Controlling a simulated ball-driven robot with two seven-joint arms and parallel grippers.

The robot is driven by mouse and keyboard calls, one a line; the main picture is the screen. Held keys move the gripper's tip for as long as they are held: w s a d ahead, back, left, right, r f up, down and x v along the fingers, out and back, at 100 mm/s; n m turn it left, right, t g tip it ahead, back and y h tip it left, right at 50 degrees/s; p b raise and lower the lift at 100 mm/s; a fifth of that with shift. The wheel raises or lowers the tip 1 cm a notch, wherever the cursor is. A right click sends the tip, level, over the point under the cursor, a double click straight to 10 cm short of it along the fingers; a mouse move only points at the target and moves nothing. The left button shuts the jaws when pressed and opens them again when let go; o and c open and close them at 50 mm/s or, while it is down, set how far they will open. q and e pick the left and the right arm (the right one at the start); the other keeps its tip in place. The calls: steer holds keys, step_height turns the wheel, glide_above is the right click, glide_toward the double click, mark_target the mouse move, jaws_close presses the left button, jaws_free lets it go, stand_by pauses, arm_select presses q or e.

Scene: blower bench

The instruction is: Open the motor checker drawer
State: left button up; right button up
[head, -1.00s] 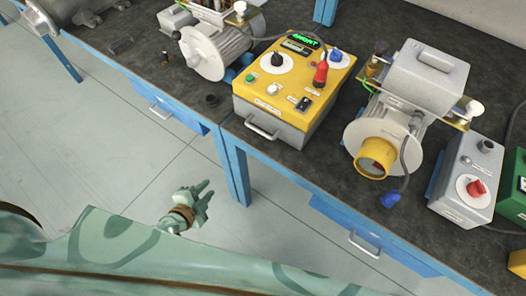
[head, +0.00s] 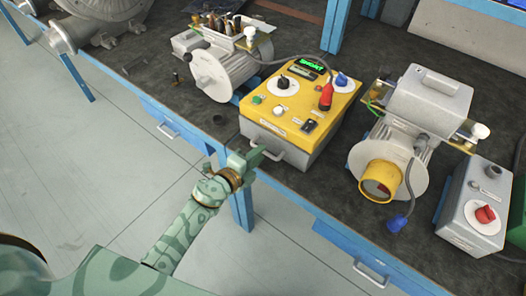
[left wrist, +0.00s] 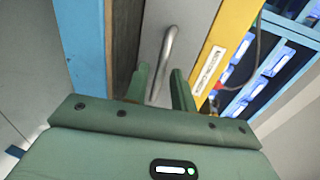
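The motor checker (head: 305,98) is a grey box with a yellow top panel, knobs and a lit green display, standing at the bench's front edge. Its grey drawer front (head: 291,152) carries a metal bar handle (head: 279,157); I see no gap showing it pulled out. My left gripper (head: 251,157) is right at the handle in the head view and partly covers it. In the left wrist view, the two green fingers (left wrist: 160,75) are apart, with the handle (left wrist: 168,42) between them; whether they touch it, I cannot tell. My right gripper is not in view.
A motor (head: 223,72) stands left of the checker and another motor (head: 390,150) with a yellow cap stands right. A grey box with a red knob (head: 476,208) is farther right. The blue bench drawers (head: 170,130) have their own handles. The floor in front is open.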

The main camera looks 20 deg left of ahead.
arm_select(q)
steer(key=shift+b+x, duration=0.3)
steer(key=shift+x, duration=1.1)
jaws_close()
steer(key=f+v, duration=0.3)
steer(key=v, duration=1.3)
steer(key=shift+s, duration=0.25)
steer(key=shift+a, duration=0.1)
jaws_free()
